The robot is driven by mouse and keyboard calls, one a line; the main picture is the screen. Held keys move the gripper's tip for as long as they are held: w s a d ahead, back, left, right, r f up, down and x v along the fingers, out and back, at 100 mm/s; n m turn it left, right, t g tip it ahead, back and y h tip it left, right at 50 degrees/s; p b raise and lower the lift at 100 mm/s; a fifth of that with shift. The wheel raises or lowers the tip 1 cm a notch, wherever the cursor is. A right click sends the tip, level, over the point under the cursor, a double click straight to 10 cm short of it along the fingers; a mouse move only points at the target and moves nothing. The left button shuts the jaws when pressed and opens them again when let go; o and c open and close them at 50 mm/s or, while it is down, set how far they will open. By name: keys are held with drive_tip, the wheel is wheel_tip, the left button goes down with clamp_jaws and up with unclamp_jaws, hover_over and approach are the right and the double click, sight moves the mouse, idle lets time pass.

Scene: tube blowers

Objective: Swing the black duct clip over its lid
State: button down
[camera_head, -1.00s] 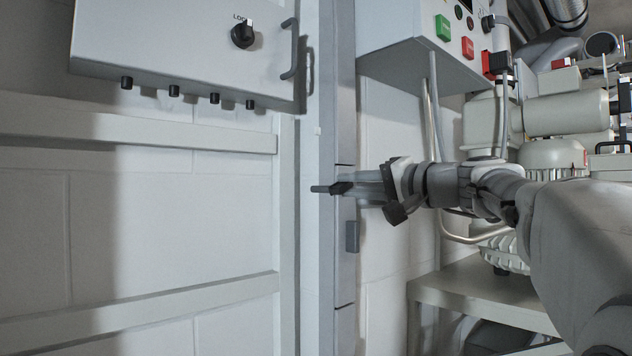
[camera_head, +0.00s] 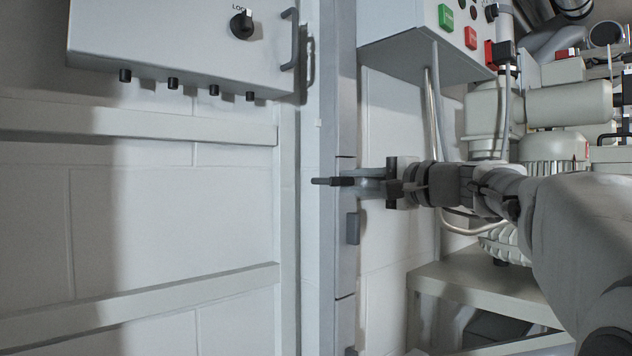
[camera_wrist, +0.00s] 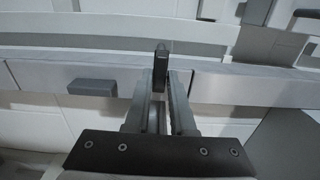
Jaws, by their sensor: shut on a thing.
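The black duct clip (camera_head: 328,181) sticks out to the left in front of the upright grey duct (camera_head: 346,270). My gripper (camera_head: 352,180) reaches in from the right with its fingers shut on the clip. In the wrist view the clip (camera_wrist: 161,62) stands dark and narrow between the fingertips of my gripper (camera_wrist: 162,78), in front of the duct's lid (camera_wrist: 225,88). The fingers hide part of the clip and its hinge, so I cannot tell whether it touches the lid.
A dark grey block (camera_head: 352,228) sits on the duct just below my gripper. A grey cabinet (camera_head: 180,45) with a knob is at the upper left. A control box (camera_head: 415,35) with buttons hangs above my arm. Pumps (camera_head: 560,110) and a shelf (camera_head: 470,275) stand at the right.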

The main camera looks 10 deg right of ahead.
drive_tip(key=c, duration=0.8)
unclamp_jaws()
drive_tip(key=shift+c, duration=0.2)
drive_tip(key=v, duration=1.7)
drive_tip(key=shift+s+d, duration=0.2)
